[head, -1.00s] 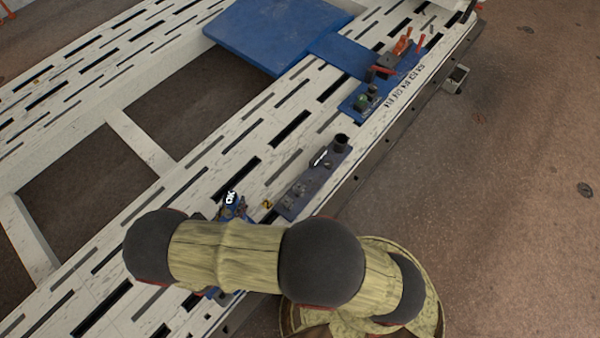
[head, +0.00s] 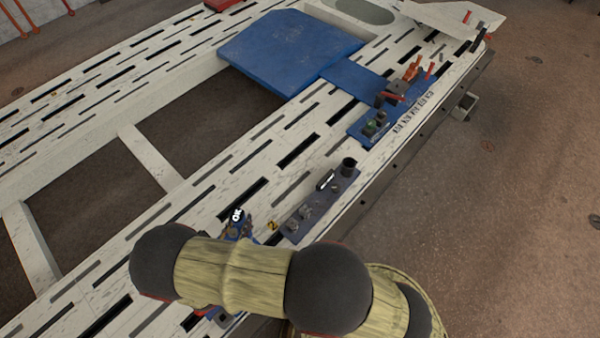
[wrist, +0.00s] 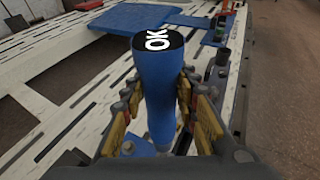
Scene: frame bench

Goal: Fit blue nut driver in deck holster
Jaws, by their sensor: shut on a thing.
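The blue nut driver (wrist: 155,95) is upright in my gripper (wrist: 158,120), its dark end cap marked "OK" facing the wrist camera. The yellow-padded fingers close on its handle from both sides. Its lower end is mostly hidden. In the head view, the nut driver's cap (head: 237,214) shows just beyond my arm, which hides most of the gripper. A dark, round, open-topped cup (head: 348,165), which may be the deck holster, stands at the far end of a blue-grey plate (head: 326,204). The gripper is left of this plate's near end, apart from the cup.
The blue-grey plate also carries small knobs and a black-and-white label. Farther along stands a blue plate (head: 360,133) with small dark and green parts and red-handled tools (head: 412,70). A large blue pad (head: 290,52) lies beyond. The white slotted bench (head: 215,185) has large openings.

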